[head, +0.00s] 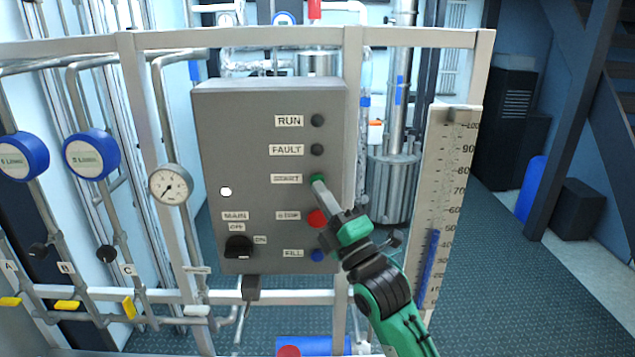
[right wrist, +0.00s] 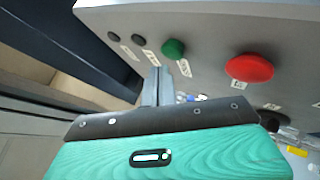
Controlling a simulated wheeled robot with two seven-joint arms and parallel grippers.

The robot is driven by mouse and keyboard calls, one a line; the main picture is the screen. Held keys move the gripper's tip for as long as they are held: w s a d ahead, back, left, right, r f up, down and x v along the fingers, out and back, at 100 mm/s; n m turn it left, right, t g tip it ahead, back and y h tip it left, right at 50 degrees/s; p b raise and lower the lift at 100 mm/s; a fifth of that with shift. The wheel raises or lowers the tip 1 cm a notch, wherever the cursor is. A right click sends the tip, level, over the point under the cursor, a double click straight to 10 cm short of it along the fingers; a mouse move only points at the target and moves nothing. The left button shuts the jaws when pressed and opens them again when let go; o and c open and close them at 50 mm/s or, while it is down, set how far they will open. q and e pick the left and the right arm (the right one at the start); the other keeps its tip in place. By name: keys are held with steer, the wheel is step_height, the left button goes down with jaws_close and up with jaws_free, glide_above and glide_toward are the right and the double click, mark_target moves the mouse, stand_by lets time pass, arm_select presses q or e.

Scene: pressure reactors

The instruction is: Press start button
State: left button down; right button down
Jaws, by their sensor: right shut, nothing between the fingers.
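The grey control box (head: 265,150) carries a green button (head: 318,179) beside the START label. The green button also shows in the right wrist view (right wrist: 173,48), just beyond my fingertips. My right gripper (head: 319,187) is shut and empty, its fingers pointing at the green button from below right. The fingertips overlap the button's lower edge in the head view; I cannot tell whether they touch it. In the right wrist view the shut fingers (right wrist: 158,78) end close to it. The red STOP button (head: 317,218) sits below, left of the gripper body. My left gripper is out of view.
Dark RUN (head: 317,120) and FAULT (head: 317,150) lamps are above the green button. A blue FILL button (head: 318,256) and a black MAIN knob (head: 239,247) are lower down. A level gauge (head: 447,170) stands at right. A metal frame (head: 420,38) surrounds the box.

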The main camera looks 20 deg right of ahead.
steer(key=shift+w+d, duration=0.1)
steer(key=shift+w, duration=0.25)
steer(key=shift+w+d, duration=0.1)
steer(key=shift+w, duration=0.3)
stand_by(0.7)
steer(key=shift+s, duration=0.15)
steer(key=shift+s+a, duration=0.25)
steer(key=shift+s, duration=0.45)
steer(key=shift+s, duration=0.1)
steer(key=shift+s+a+p, duration=0.15)
steer(key=shift+s+a, duration=0.1)
steer(key=shift+s, duration=0.5)
steer(key=shift+s+a+p, duration=0.1)
steer(key=shift+s+a, duration=0.1)
steer(key=shift+s, duration=0.6)
steer(key=shift+s+a+p, duration=0.15)
steer(key=shift+s+a, duration=0.1)
steer(key=shift+s, duration=0.5)
